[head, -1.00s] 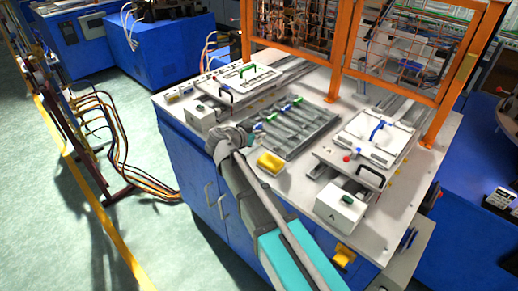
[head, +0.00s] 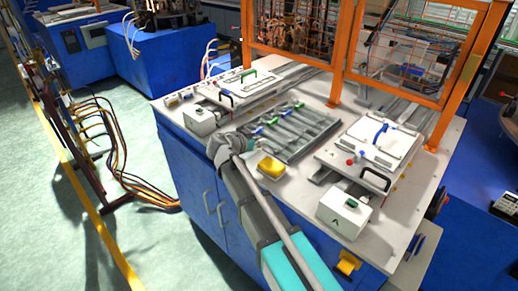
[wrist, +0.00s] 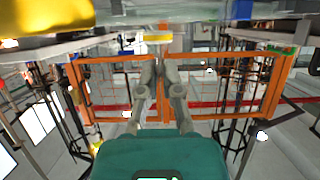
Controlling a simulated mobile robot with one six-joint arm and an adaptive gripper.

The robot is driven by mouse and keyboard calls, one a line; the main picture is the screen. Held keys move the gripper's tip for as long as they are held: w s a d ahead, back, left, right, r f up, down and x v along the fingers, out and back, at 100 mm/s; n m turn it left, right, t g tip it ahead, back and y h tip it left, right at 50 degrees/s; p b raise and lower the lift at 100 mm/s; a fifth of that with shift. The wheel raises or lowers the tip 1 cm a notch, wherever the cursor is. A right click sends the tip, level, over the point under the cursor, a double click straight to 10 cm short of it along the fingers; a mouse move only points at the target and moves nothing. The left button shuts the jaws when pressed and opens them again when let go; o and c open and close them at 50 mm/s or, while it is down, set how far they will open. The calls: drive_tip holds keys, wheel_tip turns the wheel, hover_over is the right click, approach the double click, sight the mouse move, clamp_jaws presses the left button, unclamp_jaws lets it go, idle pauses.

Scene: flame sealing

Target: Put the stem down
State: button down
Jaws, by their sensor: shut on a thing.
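My gripper (wrist: 158,62) shows in the wrist view, its two grey fingers closed together beyond the teal body. A small pale piece with a yellow band (wrist: 157,38) is at the fingertips; I take it for the stem, though most of its shape is hidden. In the head view my arm reaches over the near left edge of the white worktop (head: 322,177). The fingertips and what they hold are hard to make out there. A grey slotted tray (head: 290,152) with blue and green tipped pieces lies just beyond and right of my gripper.
A yellow block (head: 271,167) sits right of my gripper. A white box marked A (head: 343,212) and a white fixture with a black handle (head: 372,152) stand at the right. Another fixture (head: 240,85) is at the back left. An orange frame (head: 336,75) closes the back.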

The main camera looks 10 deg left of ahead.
sight(258, 147)
drive_tip(key=shift+w+a+f+b, duration=0.1)
drive_tip(key=shift+w+f+b, duration=0.25)
drive_tip(key=shift+f+b, duration=1.45)
drive_tip(key=shift+f, duration=0.1)
drive_tip(key=shift+f, duration=0.1)
drive_tip(key=c, duration=0.8)
unclamp_jaws()
drive_tip(key=shift+s+r, duration=0.1)
drive_tip(key=shift+r, duration=0.15)
drive_tip(key=p+v, duration=0.4)
drive_tip(key=v, duration=0.8)
drive_tip(key=shift+p, duration=0.35)
drive_tip(key=shift+f, duration=0.1)
